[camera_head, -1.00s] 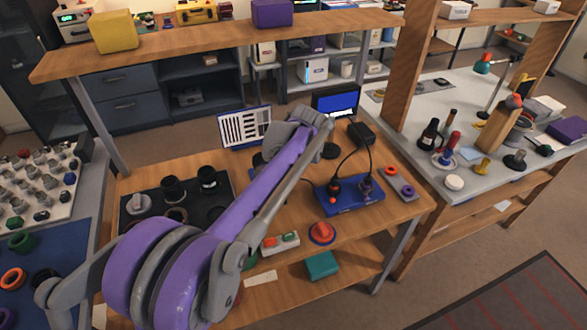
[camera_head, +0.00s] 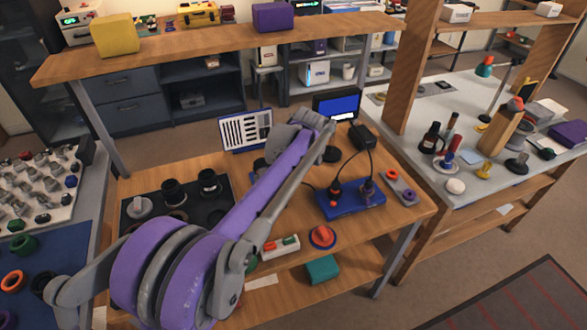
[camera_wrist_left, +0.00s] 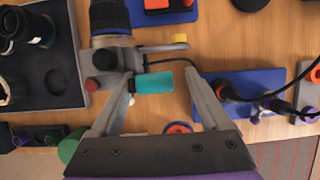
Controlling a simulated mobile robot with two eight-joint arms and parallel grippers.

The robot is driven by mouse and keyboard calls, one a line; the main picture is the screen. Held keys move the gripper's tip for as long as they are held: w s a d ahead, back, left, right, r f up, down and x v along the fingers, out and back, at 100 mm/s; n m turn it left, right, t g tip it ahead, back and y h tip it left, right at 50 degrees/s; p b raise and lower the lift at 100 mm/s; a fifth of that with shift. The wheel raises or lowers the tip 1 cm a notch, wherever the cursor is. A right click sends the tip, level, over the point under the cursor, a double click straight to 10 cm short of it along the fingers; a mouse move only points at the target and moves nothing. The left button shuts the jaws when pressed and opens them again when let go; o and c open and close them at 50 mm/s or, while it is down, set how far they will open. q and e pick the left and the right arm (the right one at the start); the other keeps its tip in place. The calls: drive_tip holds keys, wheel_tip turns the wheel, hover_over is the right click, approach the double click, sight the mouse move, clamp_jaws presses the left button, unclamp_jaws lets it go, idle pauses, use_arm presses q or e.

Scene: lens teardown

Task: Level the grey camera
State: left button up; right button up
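The grey camera (camera_wrist_left: 104,62) shows in the left wrist view at upper left, with a black lens barrel (camera_wrist_left: 109,15) pointing up the picture and a red knob (camera_wrist_left: 92,85) at its side. In the head view it is mostly or wholly hidden behind my arm. My left gripper (camera_wrist_left: 162,73) is open, with its left finger close beside the camera's right end. A teal block (camera_wrist_left: 154,82) shows between the fingers, clear of the right finger; I cannot tell whether it touches the left one. The camera's tilt is not readable. My right gripper is not in view.
A black tray (camera_wrist_left: 62,98) with lens parts lies left of the camera. A blue box (camera_head: 350,197) with cabled plugs stands to the right. A red knob (camera_head: 322,236) and a small white box (camera_head: 280,247) sit near the table's front edge. A small screen (camera_head: 336,105) stands behind.

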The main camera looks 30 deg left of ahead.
use_arm(q)
drive_tip(key=shift+s+a, duration=0.15)
drive_tip(key=shift+r, duration=0.1)
drive_tip(key=v, duration=1)
drive_tip(key=shift+r+p, duration=0.3)
drive_tip(key=shift+p, duration=0.05)
drive_tip(key=shift+s, duration=0.1)
drive_tip(key=s+d+f+n+t+h+p, duration=0.1)
drive_tip(key=s+d+f+n, duration=0.2)
drive_tip(key=s+n, duration=0.5)
drive_tip(key=s+d+f+n+h+p, duration=0.1)
drive_tip(key=s+d+f+n, duration=0.3)
drive_tip(key=s+n, duration=0.5)
drive_tip(key=s+d+f+n+t+h+p, duration=0.1)
drive_tip(key=s+d+f+n, duration=0.3)
drive_tip(key=s+n, duration=0.5)
drive_tip(key=shift+f+t, duration=0.3)
drive_tip(key=shift+f, duration=0.35)
drive_tip(key=shift+a, duration=0.15)
